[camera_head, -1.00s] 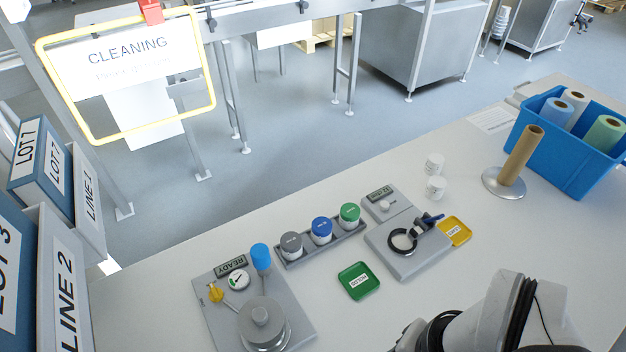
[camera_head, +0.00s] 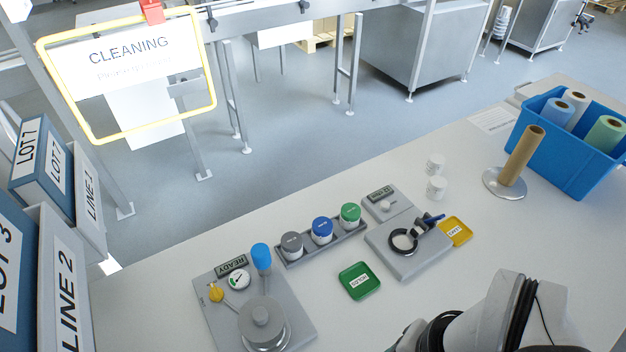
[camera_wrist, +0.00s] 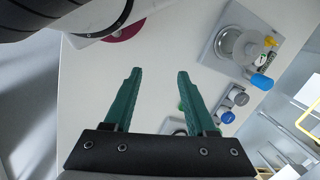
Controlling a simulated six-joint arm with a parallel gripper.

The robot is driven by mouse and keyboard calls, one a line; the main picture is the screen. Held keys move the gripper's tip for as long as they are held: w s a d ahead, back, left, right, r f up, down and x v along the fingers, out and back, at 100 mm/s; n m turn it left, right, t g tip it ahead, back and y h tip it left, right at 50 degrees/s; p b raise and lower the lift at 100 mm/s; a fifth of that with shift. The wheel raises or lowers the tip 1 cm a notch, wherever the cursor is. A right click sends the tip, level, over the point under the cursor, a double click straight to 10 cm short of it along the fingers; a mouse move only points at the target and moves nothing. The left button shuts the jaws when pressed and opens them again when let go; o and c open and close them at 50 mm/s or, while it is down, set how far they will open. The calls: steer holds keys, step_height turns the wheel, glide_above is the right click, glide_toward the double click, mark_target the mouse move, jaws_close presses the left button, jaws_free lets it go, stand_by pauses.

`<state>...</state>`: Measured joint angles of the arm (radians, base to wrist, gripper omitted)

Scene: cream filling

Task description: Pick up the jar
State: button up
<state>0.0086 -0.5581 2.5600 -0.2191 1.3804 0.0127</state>
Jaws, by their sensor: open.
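Three lidded jars stand upright in a grey rack (camera_head: 290,262) in the head view: a grey-lidded jar (camera_head: 292,245), a blue-lidded jar (camera_head: 322,230) and a green-lidded jar (camera_head: 350,216). In the wrist view the grey lid (camera_wrist: 240,99) and blue lid (camera_wrist: 228,117) show right of my gripper (camera_wrist: 159,72). The green-lidded jar is not clearly visible there. My gripper's two teal fingers are apart with nothing between them, above the table and away from the jars.
A grey filling station (camera_head: 225,300) with a blue-topped lever stands left of the rack. A green tray (camera_head: 359,281), a grey fixture with a black ring (camera_head: 408,262) and a yellow tray (camera_head: 456,231) lie nearby. A blue bin (camera_head: 583,170) stands far right.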

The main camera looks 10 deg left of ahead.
mark_target(296, 248)
steer(key=o, duration=0.4)
steer(key=w+a+f+n+t, duration=0.25)
steer(key=w+f, duration=0.25)
steer(key=w, duration=0.6)
steer(key=w+a+f+n+t, duration=0.2)
steer(key=w+f+n+t, duration=0.3)
steer(key=w, duration=0.6)
steer(key=w+a+f, duration=0.1)
steer(key=a, duration=0.1)
steer(key=w+a+f+n+t+y, duration=0.1)
steer(key=a+f, duration=0.1)
steer(key=a, duration=0.1)
steer(key=w+a+f+n+t+y, duration=0.1)
steer(key=a+f, duration=0.1)
steer(key=shift+w+a, duration=0.15)
steer(key=shift+w, duration=0.1)
steer(key=a+n+y, duration=0.1)
steer(key=a, duration=0.1)
steer(key=s+a+f+n+t+y, duration=0.1)
steer(key=a, duration=0.1)
steer(key=s+a+f+n+y, duration=0.1)
steer(key=a+y, duration=0.1)
steer(key=shift+s+a+n, duration=0.15)
steer(key=shift+s+n, duration=0.1)
steer(key=shift+a+f, duration=0.1)
steer(key=shift+a, duration=0.2)
steer(key=x, duration=0.7)
steer(key=shift+w+a+r, duration=0.1)
steer(key=shift+a+r, duration=0.05)
steer(key=shift+r, duration=0.05)
